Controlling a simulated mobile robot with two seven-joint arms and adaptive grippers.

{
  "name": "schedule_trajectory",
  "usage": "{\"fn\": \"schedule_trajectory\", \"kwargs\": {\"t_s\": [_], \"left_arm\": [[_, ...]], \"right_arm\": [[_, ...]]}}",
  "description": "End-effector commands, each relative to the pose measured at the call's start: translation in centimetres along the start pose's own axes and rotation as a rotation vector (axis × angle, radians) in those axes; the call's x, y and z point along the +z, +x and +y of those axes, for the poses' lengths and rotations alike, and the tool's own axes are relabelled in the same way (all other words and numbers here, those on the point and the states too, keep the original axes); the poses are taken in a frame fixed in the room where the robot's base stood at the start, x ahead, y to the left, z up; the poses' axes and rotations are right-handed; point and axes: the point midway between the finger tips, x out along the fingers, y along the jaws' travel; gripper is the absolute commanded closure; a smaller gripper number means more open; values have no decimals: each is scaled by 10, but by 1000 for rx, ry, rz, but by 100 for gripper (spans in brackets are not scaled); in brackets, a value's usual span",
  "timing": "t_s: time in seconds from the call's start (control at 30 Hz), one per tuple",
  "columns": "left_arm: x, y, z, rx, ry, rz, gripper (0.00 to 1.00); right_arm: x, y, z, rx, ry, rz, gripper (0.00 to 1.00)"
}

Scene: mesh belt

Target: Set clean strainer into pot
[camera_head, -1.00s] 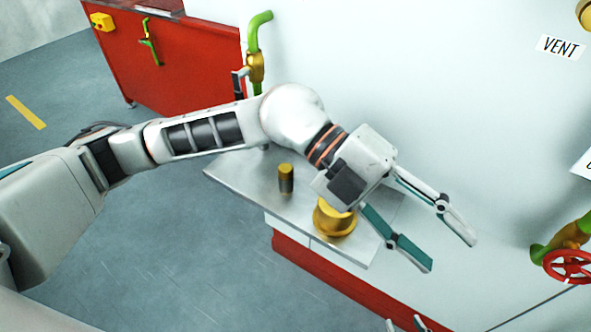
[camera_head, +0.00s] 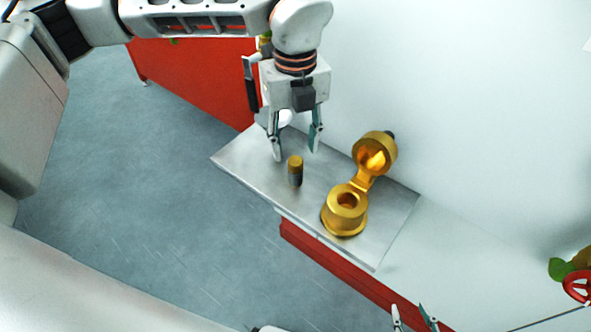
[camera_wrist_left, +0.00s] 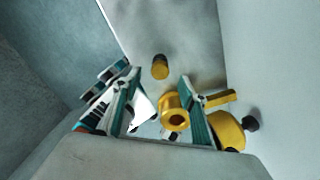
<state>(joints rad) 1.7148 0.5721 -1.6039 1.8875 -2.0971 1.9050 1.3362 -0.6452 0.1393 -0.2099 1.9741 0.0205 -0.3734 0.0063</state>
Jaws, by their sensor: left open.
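The strainer (camera_head: 295,178), a small cylinder with a gold top and dark body, stands upright on the metal shelf. It also shows in the left wrist view (camera_wrist_left: 160,67). The gold pot (camera_head: 345,222) stands right of it, its hinged lid (camera_head: 375,152) swung open toward the wall and its round opening facing up. My left gripper (camera_head: 295,153) is open and empty, pointing down just behind and above the strainer in the head view; the strainer appears between the fingertips in the wrist view. My right gripper (camera_head: 411,308) shows only its fingertips, spread apart, at the bottom edge.
The metal shelf (camera_head: 245,165) is mostly bare left of the strainer. A white wall (camera_head: 480,130) rises behind it. A red cabinet (camera_head: 190,75) stands at the back left. A red valve wheel (camera_head: 577,287) is at the right edge.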

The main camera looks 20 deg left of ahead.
Motion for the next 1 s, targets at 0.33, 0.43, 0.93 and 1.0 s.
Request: {"fn": "schedule_trajectory", "kwargs": {"t_s": [0.33, 0.43, 0.93, 1.0], "left_arm": [[-1, 44, 1, 1, 2, 3, 57], [-1, 49, 0, 0, 3, 2, 57], [-1, 48, 0, -1, 3, 2, 100], [-1, 48, 0, -1, 3, 2, 100]], "right_arm": [[-1, 0, 0, 0, 0, 1, 60], [-1, 0, 0, 0, 1, 1, 60], [-1, 0, 0, 0, 1, 1, 60], [-1, 0, 0, 0, 1, 1, 60]]}}
